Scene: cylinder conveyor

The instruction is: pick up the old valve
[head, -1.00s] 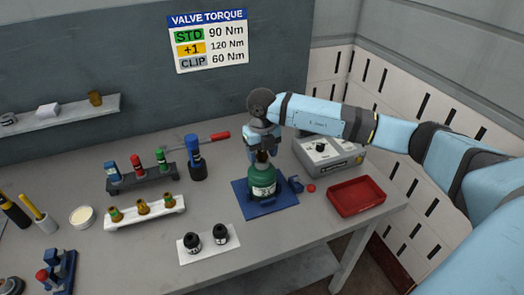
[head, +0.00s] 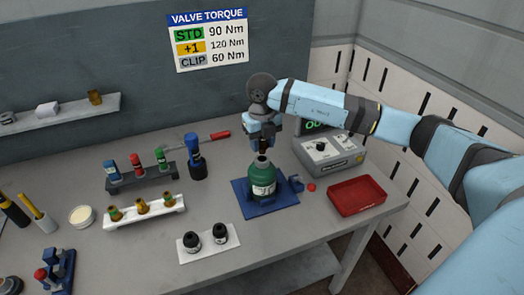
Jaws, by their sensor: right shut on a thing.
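My right gripper (head: 264,139) is above the green cylinder (head: 262,181), fingers pointing down. It is shut on the old valve (head: 263,146), a small dark piece mostly hidden between the fingers. The valve is held just above the cylinder's neck, with a small gap appearing between them. The cylinder stands upright in a blue holder (head: 283,200) on the table and has a white label. My left gripper is not in view.
A red tray (head: 357,211) lies right of the holder, with a small red button between. A grey control box (head: 318,160) stands behind. A white rack (head: 126,223) with several brass valves, a dark tool rack (head: 165,182) and a white plate with two black caps are to the left.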

